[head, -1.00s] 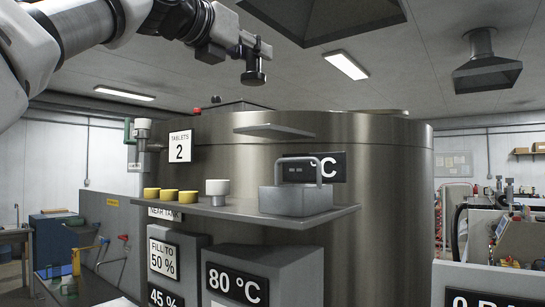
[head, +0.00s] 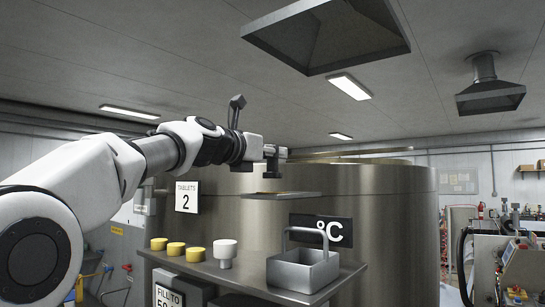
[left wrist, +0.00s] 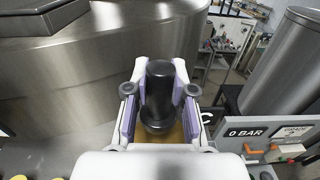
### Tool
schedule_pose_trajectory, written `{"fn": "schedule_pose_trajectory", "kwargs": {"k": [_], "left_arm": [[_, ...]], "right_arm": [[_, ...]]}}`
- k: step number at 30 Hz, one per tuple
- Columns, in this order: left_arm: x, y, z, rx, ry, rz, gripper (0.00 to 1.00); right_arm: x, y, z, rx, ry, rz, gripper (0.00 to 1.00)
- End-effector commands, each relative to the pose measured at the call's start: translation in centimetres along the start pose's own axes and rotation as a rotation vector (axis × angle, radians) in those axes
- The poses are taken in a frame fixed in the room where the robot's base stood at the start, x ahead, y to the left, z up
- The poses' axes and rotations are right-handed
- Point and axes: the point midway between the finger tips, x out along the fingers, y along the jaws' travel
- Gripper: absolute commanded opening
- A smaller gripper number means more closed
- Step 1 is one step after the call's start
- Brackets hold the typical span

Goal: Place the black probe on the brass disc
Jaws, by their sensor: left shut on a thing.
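My left gripper (head: 274,158) is shut on the black probe (left wrist: 160,92), a dark cylinder held upright between the two fingers in the left wrist view. In the head view the probe's dark lower end (head: 272,174) shows under the fingers, a little above a small flat shelf (head: 258,196). The brass disc (head: 290,193) lies on that shelf as a thin brownish strip, seen nearly edge-on. In the left wrist view the brass surface (left wrist: 176,133) shows below the probe, partly hidden by it and the fingers. My right gripper is not in view.
A large steel tank (head: 390,215) stands behind the shelf. A "°C" sign (head: 325,231) is on the tank.

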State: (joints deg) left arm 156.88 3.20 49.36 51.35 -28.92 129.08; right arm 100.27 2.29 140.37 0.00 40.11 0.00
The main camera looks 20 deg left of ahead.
Motion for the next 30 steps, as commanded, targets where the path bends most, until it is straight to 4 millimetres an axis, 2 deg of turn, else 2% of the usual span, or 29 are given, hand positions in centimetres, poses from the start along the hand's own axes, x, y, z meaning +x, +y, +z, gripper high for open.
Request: {"fn": "schedule_pose_trajectory", "kwargs": {"k": [4, 15, 16, 18, 26, 29, 30], "left_arm": [[-0.1, 0.0, -2.6, -0.003, 0.002, 0.002, 0.0], [-0.1, 0.0, -3.2, -0.001, 0.001, 0.002, 0.0], [-0.1, 0.0, -3.2, -0.001, 0.001, 0.002, 0.27], [-0.1, 0.0, -3.1, -0.001, 0.001, 0.002, 0.49], [-0.1, 0.0, -3.0, -0.001, 0.001, 0.002, 0.49], [-0.1, 0.0, -2.4, 0.0, 0.0, 0.002, 0.49], [-0.6, 0.0, -2.8, 0.0, 0.0, 0.002, 0.49]], "right_arm": [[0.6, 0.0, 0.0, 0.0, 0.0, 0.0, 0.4], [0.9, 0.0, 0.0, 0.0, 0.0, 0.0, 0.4], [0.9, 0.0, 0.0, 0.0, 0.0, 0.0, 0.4], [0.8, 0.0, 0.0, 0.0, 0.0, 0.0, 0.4], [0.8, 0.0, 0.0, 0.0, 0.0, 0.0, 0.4], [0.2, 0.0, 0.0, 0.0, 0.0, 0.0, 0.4], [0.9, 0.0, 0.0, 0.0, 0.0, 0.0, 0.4]]}}
